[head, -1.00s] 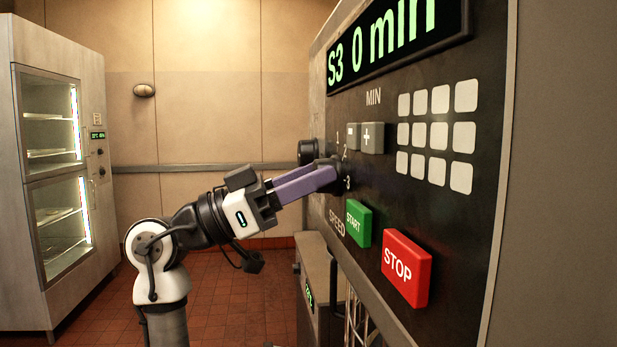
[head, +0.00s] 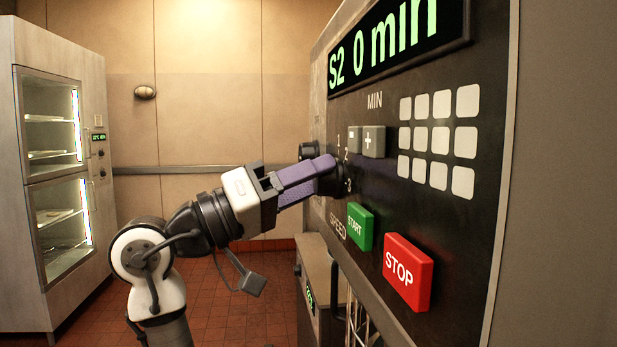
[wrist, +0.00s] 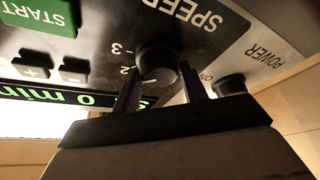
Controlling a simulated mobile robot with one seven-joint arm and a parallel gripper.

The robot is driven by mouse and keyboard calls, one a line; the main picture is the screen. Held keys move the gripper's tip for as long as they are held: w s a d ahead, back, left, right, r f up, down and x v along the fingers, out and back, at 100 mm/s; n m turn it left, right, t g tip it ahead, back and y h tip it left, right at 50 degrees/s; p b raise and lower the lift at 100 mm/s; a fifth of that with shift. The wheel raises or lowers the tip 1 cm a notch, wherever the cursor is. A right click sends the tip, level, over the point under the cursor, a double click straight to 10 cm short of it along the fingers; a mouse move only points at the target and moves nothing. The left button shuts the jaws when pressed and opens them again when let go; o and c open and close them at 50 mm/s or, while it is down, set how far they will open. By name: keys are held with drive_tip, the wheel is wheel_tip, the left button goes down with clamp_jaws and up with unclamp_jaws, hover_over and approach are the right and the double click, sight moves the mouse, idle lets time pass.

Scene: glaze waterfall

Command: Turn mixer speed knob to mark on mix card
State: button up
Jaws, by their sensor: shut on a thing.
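The black speed knob (wrist: 156,60) is on the dark mixer panel, between the purple fingers of my gripper (wrist: 158,82) in the wrist view. In the head view my gripper (head: 322,173) is shut on the knob (head: 331,184), which the fingers partly cover. The fingers look rolled about the knob's axis. The marks 1, 2 and 3 (head: 348,185) stand beside the knob. A white line on the knob points near the 2 in the wrist view. The display (head: 398,45) reads S2 0 min. I see no mix card.
The green START button (head: 360,227) and red STOP button (head: 407,272) stick out below the knob. Minus and plus keys (head: 374,141) and a pale keypad (head: 440,140) are close by. The black POWER knob (wrist: 230,84) is beside the fingers. A glass-doored cabinet (head: 60,170) stands left.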

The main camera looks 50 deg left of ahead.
drive_tip(key=shift+n+y, duration=0.4)
drive_tip(key=shift+n, duration=0.7)
drive_tip(key=o, duration=0.9)
drive_tip(key=shift+w+d, duration=0.1)
drive_tip(key=shift+o, duration=0.2)
drive_tip(key=b+v, duration=0.3)
drive_tip(key=v, duration=1.1)
drive_tip(key=shift+r+b, duration=0.2)
drive_tip(key=shift+b, duration=0.2)
